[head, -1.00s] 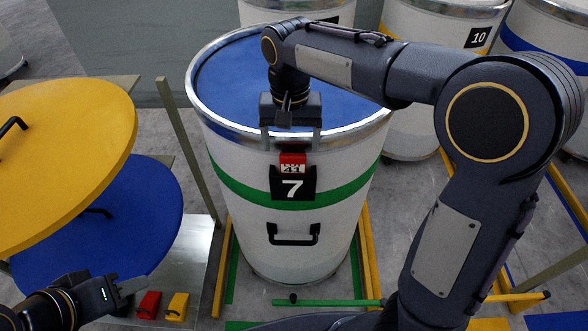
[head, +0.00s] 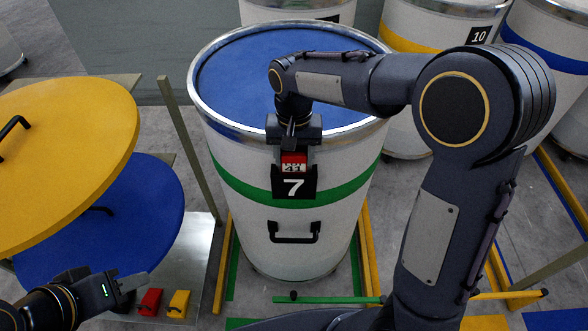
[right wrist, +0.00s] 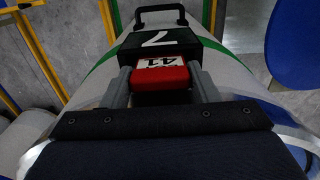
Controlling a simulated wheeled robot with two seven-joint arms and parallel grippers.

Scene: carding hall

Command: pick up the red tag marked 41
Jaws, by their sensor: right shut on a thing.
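The red tag (head: 294,162) with a white label marked 41 sits upright at the top of a black holder (head: 294,184) numbered 7, on the front of a white drum (head: 235,172) with a green band. My right gripper (head: 294,160) reaches down over the drum's rim and is shut on the tag. In the right wrist view the tag (right wrist: 160,72) lies between the two grey fingers, its lower end at the holder. My left gripper (head: 137,283) is at the lower left, away from the drum; its finger gap is not clear.
A yellow lid (head: 75,160) and a blue lid (head: 140,215) stand at the left beside a post. Another red tag (head: 150,301) and a yellow tag (head: 179,304) lie near my left gripper. More drums, one marked 10 (head: 478,37), stand behind.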

